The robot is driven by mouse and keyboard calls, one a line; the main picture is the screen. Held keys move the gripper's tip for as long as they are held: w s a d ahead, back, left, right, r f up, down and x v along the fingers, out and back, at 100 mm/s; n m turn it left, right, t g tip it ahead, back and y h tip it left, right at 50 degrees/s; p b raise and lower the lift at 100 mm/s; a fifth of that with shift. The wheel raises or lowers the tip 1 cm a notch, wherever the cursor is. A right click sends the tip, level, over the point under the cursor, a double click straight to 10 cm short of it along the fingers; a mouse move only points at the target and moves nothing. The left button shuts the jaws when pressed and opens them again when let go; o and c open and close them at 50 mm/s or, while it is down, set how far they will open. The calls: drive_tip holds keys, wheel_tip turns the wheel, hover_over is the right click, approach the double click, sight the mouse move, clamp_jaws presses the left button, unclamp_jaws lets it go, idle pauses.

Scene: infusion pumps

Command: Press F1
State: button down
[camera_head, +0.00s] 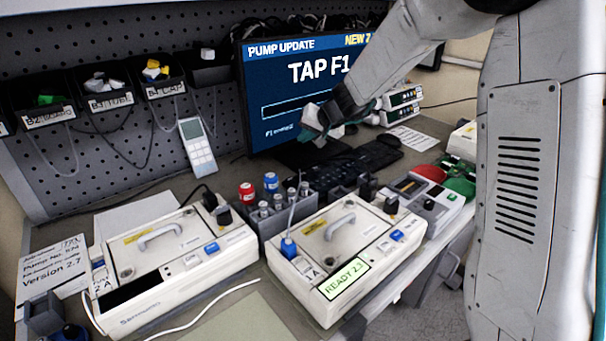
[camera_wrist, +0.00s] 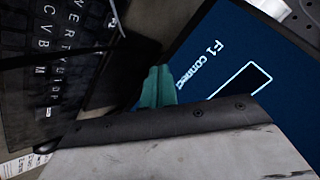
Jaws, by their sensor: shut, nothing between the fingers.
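The monitor (camera_head: 290,85) reads "PUMP UPDATE" and "TAP F1" above an empty bar outline. Its blue screen (camera_wrist: 225,65) fills the right of the wrist view, with "F1 connect" lettering. The black keyboard (camera_head: 350,168) lies on the bench below the monitor. My gripper (camera_head: 318,132) has teal fingertips (camera_wrist: 156,86), shut and empty, in front of the screen's lower part. I cannot tell its height above the keyboard.
Bins (camera_head: 105,95) hang on the pegboard.

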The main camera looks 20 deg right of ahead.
sight(306, 177)
idle(0.3)
drive_tip(key=shift+f, duration=4.4)
drive_tip(key=shift+f, duration=0.4)
drive_tip(key=shift+f, duration=0.4)
drive_tip(key=shift+r, duration=0.85)
drive_tip(key=shift+r, duration=2.5)
